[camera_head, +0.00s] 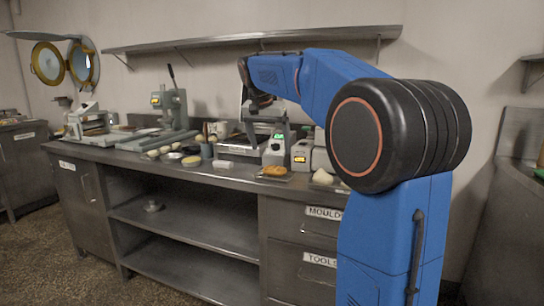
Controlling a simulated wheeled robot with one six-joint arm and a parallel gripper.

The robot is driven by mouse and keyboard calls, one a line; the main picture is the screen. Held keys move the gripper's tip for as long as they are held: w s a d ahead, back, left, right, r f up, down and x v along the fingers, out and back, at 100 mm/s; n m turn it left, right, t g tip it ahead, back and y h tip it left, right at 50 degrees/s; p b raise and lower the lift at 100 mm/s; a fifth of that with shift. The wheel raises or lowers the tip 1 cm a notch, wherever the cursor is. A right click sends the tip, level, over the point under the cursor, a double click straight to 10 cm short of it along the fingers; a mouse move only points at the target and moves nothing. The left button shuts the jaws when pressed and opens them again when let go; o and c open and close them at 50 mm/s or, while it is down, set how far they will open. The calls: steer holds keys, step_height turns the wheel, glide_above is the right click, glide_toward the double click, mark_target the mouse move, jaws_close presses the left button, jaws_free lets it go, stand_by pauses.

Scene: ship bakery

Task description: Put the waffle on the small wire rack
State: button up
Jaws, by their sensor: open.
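A golden-orange piece that looks like the waffle (275,170) lies at the counter's front edge, right of centre. It seems to rest on a small dark, flat support, likely the small wire rack (262,177); its wires are too small to make out. My gripper (262,104) is above the back of the counter, up and behind the golden piece and apart from it. It is open, and nothing shows in it.
Several dough pieces lie at left. A wall shelf (230,40) runs above.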

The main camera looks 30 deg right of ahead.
steer(key=shift+v, duration=1.5)
steer(key=s+a+f+n+y, duration=0.1)
steer(key=s+a+f+n, duration=0.2)
steer(key=s+f, duration=0.6)
steer(key=s+a+f+n+t+y, duration=0.1)
steer(key=s+a+f+n, duration=0.3)
steer(key=s+f, duration=0.6)
steer(key=s+a+f+n+t+y, duration=0.1)
steer(key=s+a+f+n, duration=0.2)
steer(key=s, duration=1.4)
steer(key=a+f, duration=0.4)
steer(key=f, duration=0.3)
steer(key=shift+s+a+y, duration=0.2)
steer(key=shift+a+y, duration=0.1)
